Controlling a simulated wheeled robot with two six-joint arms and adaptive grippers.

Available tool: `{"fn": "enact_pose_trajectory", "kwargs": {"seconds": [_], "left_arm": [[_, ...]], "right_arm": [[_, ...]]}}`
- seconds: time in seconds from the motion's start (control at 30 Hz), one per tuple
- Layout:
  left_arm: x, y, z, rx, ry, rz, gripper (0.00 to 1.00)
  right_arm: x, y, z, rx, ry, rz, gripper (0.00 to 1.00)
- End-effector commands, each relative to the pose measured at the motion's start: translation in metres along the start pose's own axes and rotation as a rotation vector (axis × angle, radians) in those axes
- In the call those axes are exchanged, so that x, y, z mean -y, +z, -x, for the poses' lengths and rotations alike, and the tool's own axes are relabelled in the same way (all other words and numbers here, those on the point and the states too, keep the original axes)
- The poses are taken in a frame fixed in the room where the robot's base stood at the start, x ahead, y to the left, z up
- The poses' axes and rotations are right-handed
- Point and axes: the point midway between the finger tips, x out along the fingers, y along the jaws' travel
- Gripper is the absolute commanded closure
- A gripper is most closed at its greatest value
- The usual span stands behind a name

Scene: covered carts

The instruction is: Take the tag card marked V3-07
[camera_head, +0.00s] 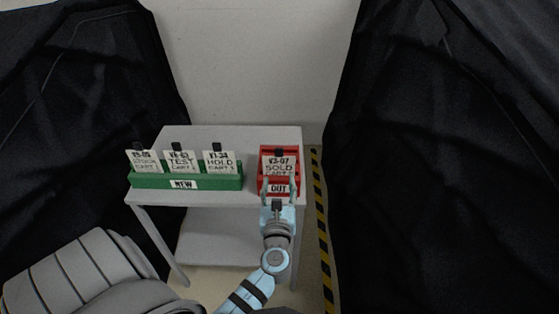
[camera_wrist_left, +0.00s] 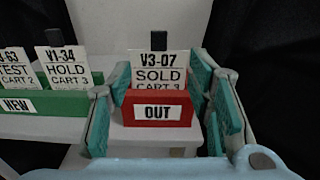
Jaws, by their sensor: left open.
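The tag card V3-07 (camera_head: 280,162) is white, reads SOLD and has a black tab on top. It stands upright in the red OUT holder (camera_head: 264,184) at the right end of the table. The card also shows in the left wrist view (camera_wrist_left: 159,70), with its lowest line partly hidden by the front of the red holder (camera_wrist_left: 130,108). My left gripper (camera_head: 279,190) is open and empty, pointing at the red holder. In the left wrist view its teal-padded fingers (camera_wrist_left: 160,112) flank the card and holder left and right. My right gripper is not in view.
A green NEW holder (camera_head: 150,181) stands to the left on the grey table (camera_head: 240,135) with three cards: V1-34 HOLD (camera_head: 219,163), V8-63 TEST (camera_head: 181,163) and another (camera_head: 144,163). Dark covered carts (camera_head: 80,80) (camera_head: 450,130) rise at both sides. Yellow-black floor tape (camera_head: 321,220) runs at right.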

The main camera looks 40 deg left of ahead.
Motion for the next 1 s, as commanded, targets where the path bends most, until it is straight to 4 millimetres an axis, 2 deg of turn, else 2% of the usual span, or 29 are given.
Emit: {"fn": "enact_pose_trajectory", "kwargs": {"seconds": [0.07, 0.3, 0.47, 0.7, 0.93, 1.0], "left_arm": [[-0.001, 0.011, -0.012, 0.027, 0.006, -0.030, 0.53], [-0.002, 0.009, -0.074, 0.026, 0.008, -0.030, 0.53], [-0.002, 0.008, -0.095, 0.023, 0.008, -0.028, 0.53], [-0.001, 0.008, -0.138, 0.022, 0.008, -0.028, 0.53], [-0.001, 0.009, -0.143, 0.021, 0.007, -0.025, 0.53], [-0.001, 0.009, -0.143, 0.021, 0.007, -0.025, 0.63]], "right_arm": [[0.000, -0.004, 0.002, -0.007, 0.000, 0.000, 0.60], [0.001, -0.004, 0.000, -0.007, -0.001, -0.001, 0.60], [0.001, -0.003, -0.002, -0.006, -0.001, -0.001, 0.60], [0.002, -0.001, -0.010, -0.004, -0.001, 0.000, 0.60], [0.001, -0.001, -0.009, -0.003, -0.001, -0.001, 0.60], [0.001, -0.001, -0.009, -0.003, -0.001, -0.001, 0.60]]}}
